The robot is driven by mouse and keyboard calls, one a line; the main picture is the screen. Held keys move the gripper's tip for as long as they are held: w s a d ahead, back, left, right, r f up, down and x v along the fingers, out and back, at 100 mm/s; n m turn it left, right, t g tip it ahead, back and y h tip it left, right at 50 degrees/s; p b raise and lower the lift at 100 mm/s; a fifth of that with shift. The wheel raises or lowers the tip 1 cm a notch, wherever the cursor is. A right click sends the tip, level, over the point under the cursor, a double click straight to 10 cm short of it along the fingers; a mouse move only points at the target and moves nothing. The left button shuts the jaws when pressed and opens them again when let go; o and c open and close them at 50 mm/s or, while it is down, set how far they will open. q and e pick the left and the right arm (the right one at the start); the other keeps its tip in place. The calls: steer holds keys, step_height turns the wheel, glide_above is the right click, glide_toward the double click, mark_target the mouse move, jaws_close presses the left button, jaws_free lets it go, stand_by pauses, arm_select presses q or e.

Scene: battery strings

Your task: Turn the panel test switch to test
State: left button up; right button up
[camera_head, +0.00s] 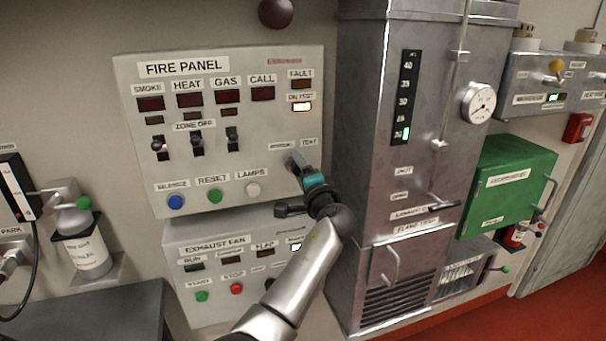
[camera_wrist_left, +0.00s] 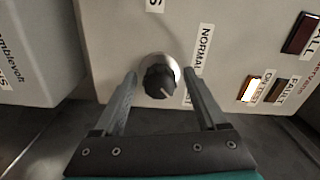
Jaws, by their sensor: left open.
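The grey fire panel (camera_head: 140,92) hangs on the wall in the head view. Its test switch is a round black knob (camera_wrist_left: 160,80) on a pale metal collar, between a NORMAL label (camera_wrist_left: 205,45) and a TEST label (camera_head: 309,141). The knob's white line points to the lower right in the wrist view, toward the TEST side. My left gripper (camera_head: 297,165) is open, its fingers on either side of the knob with gaps showing. The gripper hides the knob in the head view. The ON TEST lamp (camera_head: 302,106) is lit. My right gripper is out of view.
Below the panel is an exhaust fan box (camera_head: 180,249) with buttons. A tall metal cabinet (camera_head: 365,90) stands close right of the panel. A green box (camera_head: 510,180) is farther right. Toggle switches (camera_head: 196,143) and push buttons (camera_head: 214,196) lie left of the gripper.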

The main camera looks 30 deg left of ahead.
arm_select(q)
steer(key=b+v, duration=0.2)
steer(key=v, duration=1.3)
steer(key=shift+s, duration=0.1)
